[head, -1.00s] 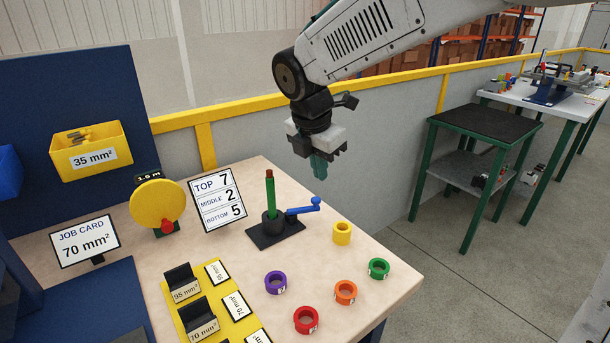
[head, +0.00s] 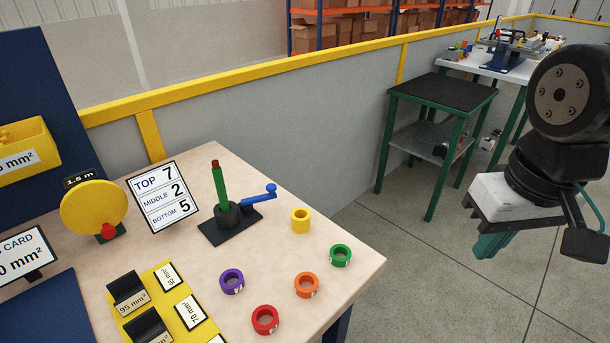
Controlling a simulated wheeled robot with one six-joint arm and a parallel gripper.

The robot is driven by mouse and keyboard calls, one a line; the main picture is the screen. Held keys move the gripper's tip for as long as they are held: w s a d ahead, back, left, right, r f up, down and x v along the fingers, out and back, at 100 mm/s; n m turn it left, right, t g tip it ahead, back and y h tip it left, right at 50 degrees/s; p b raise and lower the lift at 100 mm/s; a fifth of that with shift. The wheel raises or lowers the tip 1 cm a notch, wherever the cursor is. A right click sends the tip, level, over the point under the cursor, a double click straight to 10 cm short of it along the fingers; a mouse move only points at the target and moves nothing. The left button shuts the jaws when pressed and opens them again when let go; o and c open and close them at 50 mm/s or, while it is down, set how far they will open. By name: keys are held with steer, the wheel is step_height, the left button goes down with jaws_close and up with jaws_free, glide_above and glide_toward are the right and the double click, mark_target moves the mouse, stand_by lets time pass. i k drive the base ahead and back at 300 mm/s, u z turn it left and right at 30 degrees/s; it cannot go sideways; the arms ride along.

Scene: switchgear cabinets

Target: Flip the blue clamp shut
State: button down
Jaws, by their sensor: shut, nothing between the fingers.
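A green post with a brown tip (head: 219,185) stands upright in the base's black collar. My gripper (head: 490,246) is at the right of the head view, over the floor, well to the right of the bench and the clamp. Its teal fingers point down and are shut with nothing between them. It touches nothing.
Purple (head: 232,281), red (head: 265,320), orange (head: 306,285), green (head: 340,255) and yellow (head: 300,220) rings lie on the bench. A number card (head: 163,197) stands left of the clamp. A green-legged table (head: 440,98) stands behind. The floor between bench and gripper is clear.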

mark_target(272, 188)
steer(key=z, duration=0.05)
steer(key=i, duration=0.1)
steer(key=u, duration=0.75)
